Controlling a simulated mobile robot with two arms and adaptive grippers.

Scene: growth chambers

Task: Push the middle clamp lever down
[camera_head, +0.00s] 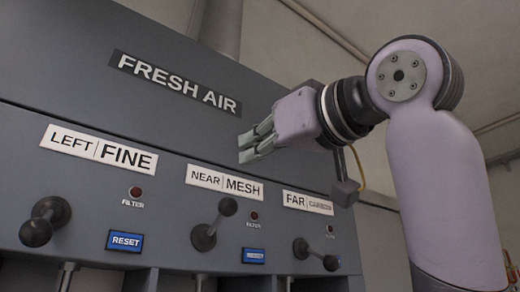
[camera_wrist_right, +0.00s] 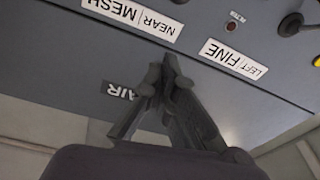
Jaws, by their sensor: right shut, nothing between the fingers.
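The middle clamp lever (camera_head: 228,207) is on the dark grey panel under the NEAR MESH label (camera_head: 223,182). Its knob points up and to the right from its pivot. My right gripper (camera_head: 250,144) is shut and empty, above this lever and near the NEAR MESH label. In the right wrist view, my right gripper (camera_wrist_right: 160,80) shows with its fingers together, near the upside-down NEAR MESH label (camera_wrist_right: 135,15). No contact with the lever shows. My left gripper is in neither view.
The left lever (camera_head: 37,231) has its knob down and to the left. The far lever (camera_head: 330,262) has its knob down and to the right. Blue RESET buttons (camera_head: 125,240) sit between the levers. The upper panel with the FRESH AIR label (camera_head: 176,82) is flat and clear.

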